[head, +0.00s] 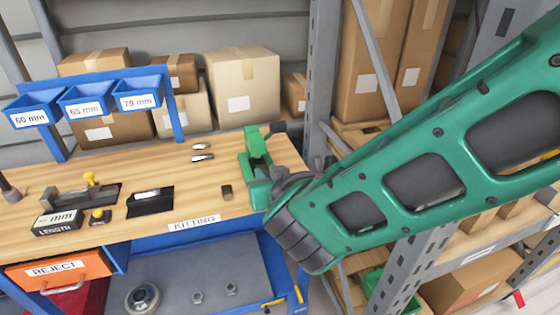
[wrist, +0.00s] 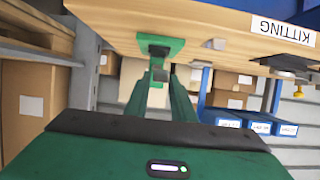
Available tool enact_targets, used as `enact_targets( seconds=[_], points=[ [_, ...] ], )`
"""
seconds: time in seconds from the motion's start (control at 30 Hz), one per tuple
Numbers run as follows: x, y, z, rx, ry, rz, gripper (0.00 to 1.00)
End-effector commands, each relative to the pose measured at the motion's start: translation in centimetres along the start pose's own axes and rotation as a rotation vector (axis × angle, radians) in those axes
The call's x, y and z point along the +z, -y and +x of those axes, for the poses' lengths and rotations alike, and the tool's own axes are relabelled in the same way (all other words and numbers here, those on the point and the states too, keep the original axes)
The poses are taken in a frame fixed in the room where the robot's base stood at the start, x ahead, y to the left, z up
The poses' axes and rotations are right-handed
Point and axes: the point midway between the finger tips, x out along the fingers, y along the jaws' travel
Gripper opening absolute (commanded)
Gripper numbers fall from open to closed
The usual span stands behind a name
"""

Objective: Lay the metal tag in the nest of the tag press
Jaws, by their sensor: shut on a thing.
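The green tag press (head: 257,150) stands at the right end of the wooden bench. It also shows in the wrist view (wrist: 160,43), where the picture is upside down. My gripper (wrist: 161,76) is shut, its two green fingers pointing at the press. The metal tag between the fingertips is too small to make out clearly. The fingertips appear in front of the press; I cannot tell the gap. The nest cannot be made out.
Blue bins (head: 85,102) hang at back left. A metal rack upright (head: 319,70) stands right of the bench.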

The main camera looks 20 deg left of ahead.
Motion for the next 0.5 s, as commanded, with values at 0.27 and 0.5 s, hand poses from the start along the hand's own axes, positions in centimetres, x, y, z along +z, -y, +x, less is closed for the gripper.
enact_targets(
  seconds=[0.27,0.5],
  points=[
    [0.0,-0.9,0.0,0.011,0.000,0.005,0.01],
    [-0.1,-1.2,0.0,0.015,-0.001,0.006,0.01]
  ],
)
